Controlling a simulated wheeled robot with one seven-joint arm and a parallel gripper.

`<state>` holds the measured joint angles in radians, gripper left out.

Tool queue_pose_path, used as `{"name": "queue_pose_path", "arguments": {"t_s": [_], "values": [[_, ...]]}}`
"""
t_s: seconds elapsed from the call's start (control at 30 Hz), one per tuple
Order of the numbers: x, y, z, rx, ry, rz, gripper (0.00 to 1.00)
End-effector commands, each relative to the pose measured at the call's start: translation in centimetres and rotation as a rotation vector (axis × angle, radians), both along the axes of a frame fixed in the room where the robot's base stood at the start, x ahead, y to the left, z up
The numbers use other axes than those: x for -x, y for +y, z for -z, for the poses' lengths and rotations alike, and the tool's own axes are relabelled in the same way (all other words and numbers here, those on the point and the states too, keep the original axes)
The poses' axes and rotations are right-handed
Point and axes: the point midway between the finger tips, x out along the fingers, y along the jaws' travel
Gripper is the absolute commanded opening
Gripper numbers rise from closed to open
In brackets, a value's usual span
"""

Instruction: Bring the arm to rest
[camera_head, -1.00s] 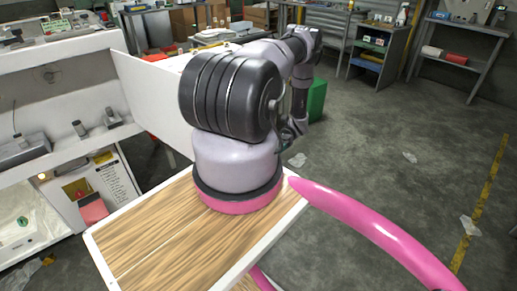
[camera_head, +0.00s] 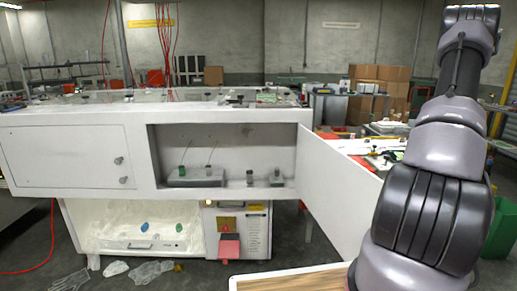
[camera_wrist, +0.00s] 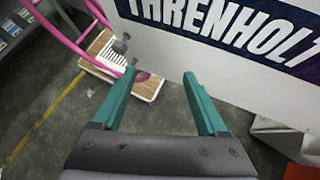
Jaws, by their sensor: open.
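My arm (camera_head: 430,190) rises at the right of the head view, folded upward. Its end passes near the top edge, and my gripper does not show clearly there. In the wrist view my gripper (camera_wrist: 160,74) has two teal fingers spread wide apart with nothing between them. I cannot tell how far the panel is from the fingertips.
A white cabinet (camera_head: 70,120) stands ahead, its left door closed. A white door panel (camera_head: 340,190) swings out from its open compartment, towards my arm. Small parts sit inside the compartment. Cardboard boxes (camera_head: 380,75) stand behind. A green bin (camera_head: 500,230) stands at right.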

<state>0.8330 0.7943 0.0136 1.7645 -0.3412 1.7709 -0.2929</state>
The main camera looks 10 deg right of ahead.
Motion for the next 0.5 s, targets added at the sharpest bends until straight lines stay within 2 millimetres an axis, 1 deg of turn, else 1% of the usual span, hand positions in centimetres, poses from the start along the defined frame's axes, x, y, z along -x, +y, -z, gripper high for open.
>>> {"name": "queue_pose_path", "arguments": {"t_s": [0.03,0.1,0.17,0.2,0.37,0.5], "values": [[-1.0,1.2,-2.4,0.050,-0.043,-0.040,0.76],[-2.1,2.9,-5.1,0.113,-0.101,-0.089,0.76],[-2.8,4.4,-7.3,0.165,-0.155,-0.130,0.76],[-3.2,5.5,-8.7,0.200,-0.191,-0.156,0.76],[-4.0,10.3,-14.1,0.325,-0.348,-0.256,0.76],[-3.7,14.5,-18.3,0.421,-0.498,-0.333,0.76]]}}
